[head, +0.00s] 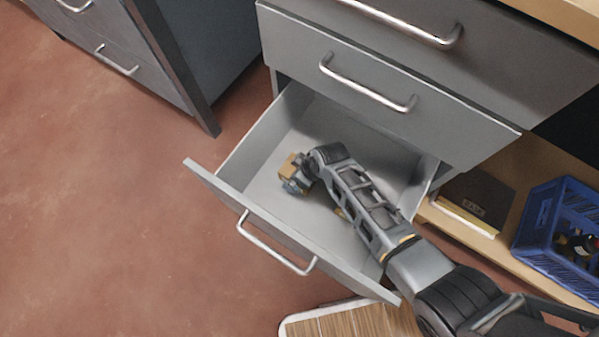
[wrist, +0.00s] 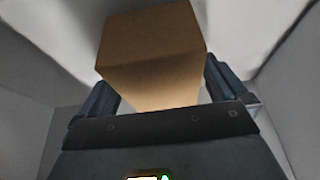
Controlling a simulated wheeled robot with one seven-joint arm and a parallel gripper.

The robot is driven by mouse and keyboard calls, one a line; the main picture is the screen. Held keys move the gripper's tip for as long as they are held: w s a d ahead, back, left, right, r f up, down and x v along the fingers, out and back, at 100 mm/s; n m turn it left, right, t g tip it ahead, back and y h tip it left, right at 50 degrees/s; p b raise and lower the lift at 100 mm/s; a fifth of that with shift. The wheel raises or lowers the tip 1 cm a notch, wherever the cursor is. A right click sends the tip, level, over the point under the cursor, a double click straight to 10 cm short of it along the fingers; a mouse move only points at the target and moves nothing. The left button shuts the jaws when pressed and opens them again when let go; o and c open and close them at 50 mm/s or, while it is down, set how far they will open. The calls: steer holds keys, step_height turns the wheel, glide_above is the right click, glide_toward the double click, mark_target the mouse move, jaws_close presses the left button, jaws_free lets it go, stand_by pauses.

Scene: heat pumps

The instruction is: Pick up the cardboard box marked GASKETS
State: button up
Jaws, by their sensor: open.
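A plain brown cardboard box (head: 288,168) is in the open bottom drawer (head: 262,165), towards its left end. No lettering shows on its visible faces, so I cannot read a GASKETS mark. My gripper (head: 298,186) reaches down into the drawer at the box, partly covering it. In the wrist view the box (wrist: 152,45) stands between my two spread fingers (wrist: 160,88), with a small gap at the right finger. I cannot tell whether the left finger touches it. The jaws are open.
The drawer's walls surround my gripper, and its handle (head: 275,245) faces the red floor. My arm covers part of the drawer. A dark box (head: 474,203) and a blue crate (head: 560,228) with bottles sit on a wooden shelf at right. A wooden board (head: 350,320) is below.

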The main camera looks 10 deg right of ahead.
steer(key=c, duration=1)
steer(key=shift+o, duration=0.2)
